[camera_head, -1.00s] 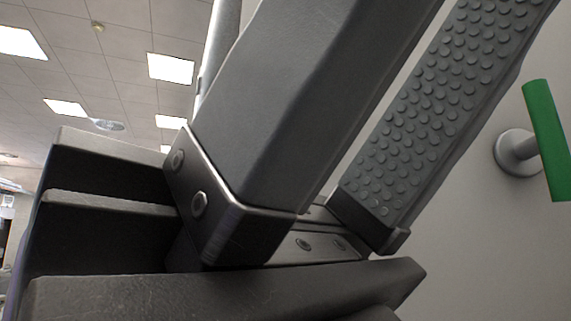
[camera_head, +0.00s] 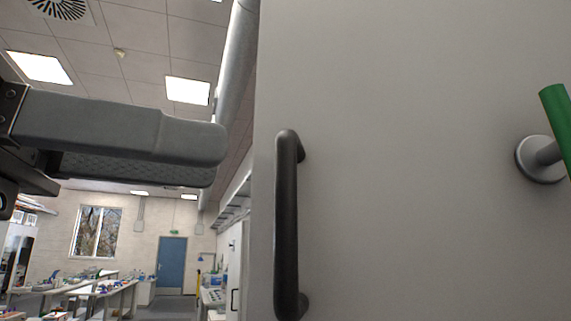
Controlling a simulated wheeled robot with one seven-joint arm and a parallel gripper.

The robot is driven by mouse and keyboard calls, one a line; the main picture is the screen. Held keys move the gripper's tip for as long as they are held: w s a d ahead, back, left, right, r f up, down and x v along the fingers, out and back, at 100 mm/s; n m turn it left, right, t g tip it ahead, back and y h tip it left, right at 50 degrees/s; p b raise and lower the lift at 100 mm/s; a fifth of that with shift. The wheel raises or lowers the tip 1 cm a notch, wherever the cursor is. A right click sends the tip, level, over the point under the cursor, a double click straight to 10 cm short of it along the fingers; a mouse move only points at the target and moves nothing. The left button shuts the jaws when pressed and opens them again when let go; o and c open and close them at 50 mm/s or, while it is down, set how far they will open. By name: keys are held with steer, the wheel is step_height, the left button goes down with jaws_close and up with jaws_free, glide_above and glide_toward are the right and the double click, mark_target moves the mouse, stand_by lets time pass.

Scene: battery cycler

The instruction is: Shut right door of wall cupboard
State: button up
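A flat grey panel (camera_head: 400,220) fills the right half of the view. It looks like the cupboard door, seen close up. Its left edge stands near the middle of the picture. A black vertical bar handle (camera_head: 287,225) is fixed near that edge. My gripper (camera_head: 217,163) is at the left, fingers pointing right. It is empty, with the textured inner pad of the far finger showing past the near finger. The fingertips appear left of the handle and the panel edge, apart from both in the picture. How far they are in depth is unclear. The other door is not identifiable.
A green bar (camera_head: 557,125) on a round metal mount (camera_head: 538,158) sticks out at the right. A thick grey pipe (camera_head: 236,65) runs down beside the panel. Far behind are lab benches (camera_head: 105,292) and a blue door (camera_head: 171,265).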

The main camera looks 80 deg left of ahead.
steer(key=w+p, duration=0.1)
steer(key=w, duration=0.2)
steer(key=w+a+p, duration=0.1)
steer(key=w, duration=0.3)
steer(key=shift+w+a, duration=0.15)
steer(key=shift+a, duration=0.05)
jaws_close()
stand_by(1.2)
